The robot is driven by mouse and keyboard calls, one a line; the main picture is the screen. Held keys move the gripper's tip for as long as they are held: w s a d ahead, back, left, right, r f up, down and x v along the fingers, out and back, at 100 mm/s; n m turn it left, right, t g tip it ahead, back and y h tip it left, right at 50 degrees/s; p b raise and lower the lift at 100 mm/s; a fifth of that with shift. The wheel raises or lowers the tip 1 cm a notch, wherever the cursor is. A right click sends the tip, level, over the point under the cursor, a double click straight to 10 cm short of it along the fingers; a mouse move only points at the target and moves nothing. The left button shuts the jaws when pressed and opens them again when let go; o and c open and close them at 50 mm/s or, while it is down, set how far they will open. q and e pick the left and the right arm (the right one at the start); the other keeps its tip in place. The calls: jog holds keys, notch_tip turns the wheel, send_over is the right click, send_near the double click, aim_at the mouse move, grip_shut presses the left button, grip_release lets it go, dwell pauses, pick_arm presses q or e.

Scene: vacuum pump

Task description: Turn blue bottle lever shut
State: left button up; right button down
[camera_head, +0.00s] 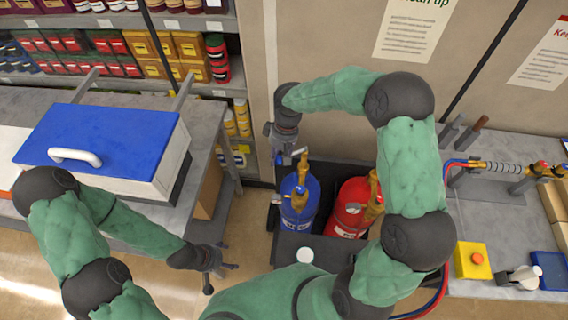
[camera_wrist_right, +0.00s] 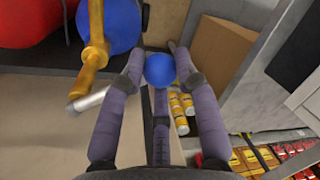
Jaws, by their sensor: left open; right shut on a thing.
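The blue bottle (camera_head: 299,204) stands upright in a dark cart, with a brass valve and pale metal piece (camera_head: 302,160) on top. My right gripper (camera_head: 279,154) is beside the valve, at its left. In the right wrist view, my right gripper (camera_wrist_right: 157,62) is shut on a round blue knob (camera_wrist_right: 160,70) between its fingertips; whether this knob belongs to the lever is hard to tell. The blue bottle (camera_wrist_right: 110,22) and its brass valve (camera_wrist_right: 95,55), with a silver end, show left of the fingers. My left gripper (camera_head: 220,260) is open and empty, low beside the left table.
A red bottle (camera_head: 350,207) with a brass valve stands right of the blue one. A blue-lidded box (camera_head: 105,145) sits on the left table. The right bench holds a yellow button box (camera_head: 473,260) and a pipe assembly. Shelves of goods stand behind.

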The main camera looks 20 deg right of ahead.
jog(key=shift+w+d+m+t+b, duration=0.2)
jog(key=shift+w+m+b, duration=0.1)
jog(key=shift+w+m, duration=0.75)
jog(key=shift+w+d+m+t+b, duration=0.25)
jog(key=shift+w+m, duration=0.55)
jog(key=shift+m, duration=0.5)
jog(key=shift+w+d+m+t+b, duration=0.15)
jog(key=shift+w+m+b, duration=0.2)
jog(key=shift+w+m, duration=0.7)
jog(key=c, duration=0.9)
grip_release()
notch_tip(320, 180, up, 12)
jog(key=d, duration=0.2)
jog(key=shift+s+f, duration=0.15)
jog(key=shift+s, duration=0.2)
jog(key=shift+d, duration=0.1)
